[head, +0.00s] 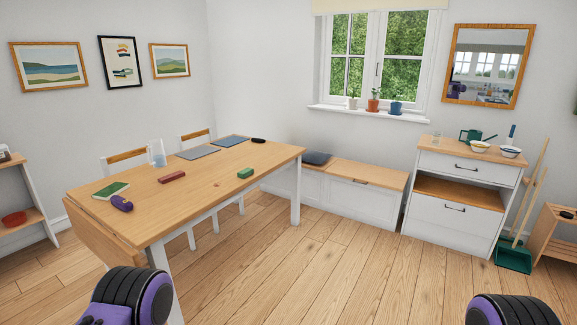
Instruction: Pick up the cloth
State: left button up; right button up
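I cannot make out a cloth for certain anywhere in the head view. The wooden table (215,188) carries several small things, and none of them clearly looks like a cloth. A dark blue-grey flat item (317,158) lies on the bench under the window; it looks like a cushion. Only black and purple parts of my arms show at the bottom left and bottom right edges. Neither gripper's fingers are in view.
On the table are a green book (111,190), a purple object (122,203), a red block (172,176), a green block (245,173) and grey mats (198,152). A white cabinet (453,220) stands right. The floor (330,270) between is clear.

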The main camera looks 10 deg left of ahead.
aim_at(244, 173)
jog(key=z, duration=0.25)
jog(key=i, duration=1.85)
jog(key=u, duration=0.7)
jog(key=i, duration=1.2)
jog(key=u, duration=0.8)
